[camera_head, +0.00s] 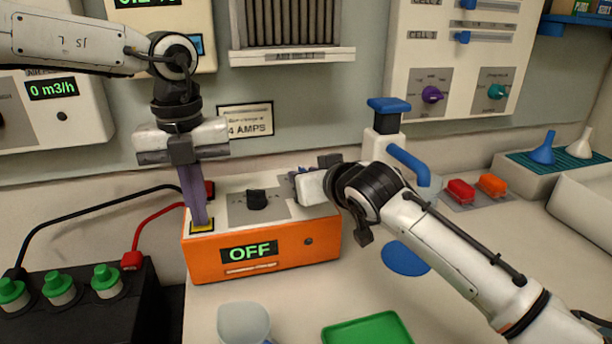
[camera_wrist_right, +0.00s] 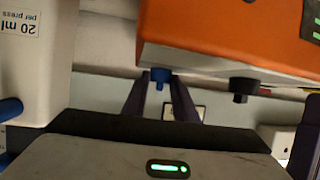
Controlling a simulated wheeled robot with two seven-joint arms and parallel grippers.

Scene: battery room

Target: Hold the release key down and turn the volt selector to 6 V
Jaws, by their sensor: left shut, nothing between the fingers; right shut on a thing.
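The orange charger (camera_head: 210,258) stands on the bench, and its display (camera_head: 249,253) reads OFF. My left gripper (camera_head: 200,222) is shut and points straight down, its tips on the yellow release key (camera_head: 203,228) at the charger's front left corner. A black knob (camera_head: 257,199) sits mid-panel on top, clear of both grippers. My right gripper (camera_head: 294,180) is at the charger's right end. In the right wrist view its fingers are shut on a blue knob (camera_wrist_right: 160,76); the black knob (camera_wrist_right: 242,87) shows beside it. The blue knob is hidden in the head view, and no volt markings are readable.
Red and black leads run behind the left side to a dark box (camera_head: 130,300) with green caps. A blue-topped dispenser (camera_head: 388,130) stands behind my right arm. A cup (camera_head: 244,322) and a green tray (camera_head: 368,330) lie in front.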

